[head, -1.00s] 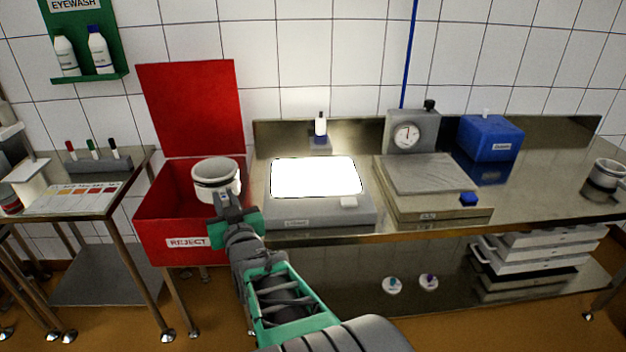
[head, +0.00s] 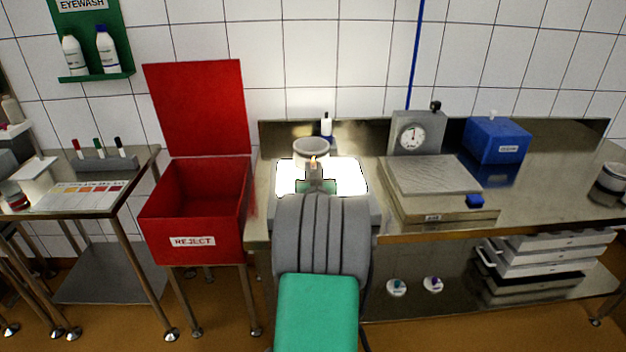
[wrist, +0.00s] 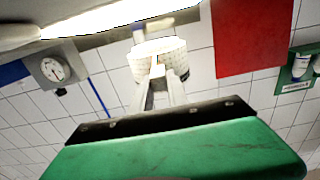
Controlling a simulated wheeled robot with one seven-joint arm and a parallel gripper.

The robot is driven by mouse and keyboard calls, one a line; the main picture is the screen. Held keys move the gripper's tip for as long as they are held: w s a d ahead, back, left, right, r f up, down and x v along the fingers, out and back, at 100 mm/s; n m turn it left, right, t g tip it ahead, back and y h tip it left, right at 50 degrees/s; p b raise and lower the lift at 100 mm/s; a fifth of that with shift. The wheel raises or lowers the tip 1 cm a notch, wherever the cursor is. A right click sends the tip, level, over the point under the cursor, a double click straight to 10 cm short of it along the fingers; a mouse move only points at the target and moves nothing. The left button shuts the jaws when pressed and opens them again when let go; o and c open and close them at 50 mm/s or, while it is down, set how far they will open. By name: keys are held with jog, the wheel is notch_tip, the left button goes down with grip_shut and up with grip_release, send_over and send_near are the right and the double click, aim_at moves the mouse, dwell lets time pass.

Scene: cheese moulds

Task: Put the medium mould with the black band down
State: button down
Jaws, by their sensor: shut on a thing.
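My gripper (head: 314,168) is shut on a pale round mould (head: 312,148), seen over the back part of the lit white panel (head: 350,178). In the wrist view the mould (wrist: 160,46) sits between the fingertips, with a fine grid pattern on its wall. A second mould with a dark band (head: 609,184) stands at the right end of the steel bench.
The open red REJECT bin (head: 193,240) stands left of the panel, and looks empty. A scale with a dial (head: 418,134) and a blue box (head: 497,140) stand to the right. A small bottle (head: 326,126) is behind the mould. Bare bench lies at right.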

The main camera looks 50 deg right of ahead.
jog(key=f, duration=0.1)
jog(key=w+d+f, duration=0.1)
jog(key=f, duration=0.2)
jog(key=shift+w+d+f+p, duration=0.3)
jog(key=shift+f+p, duration=0.1)
jog(key=shift+f, duration=0.25)
jog(key=shift+f, duration=0.1)
jog(key=shift+f, duration=0.15)
jog(key=c, duration=1.3)
grip_release()
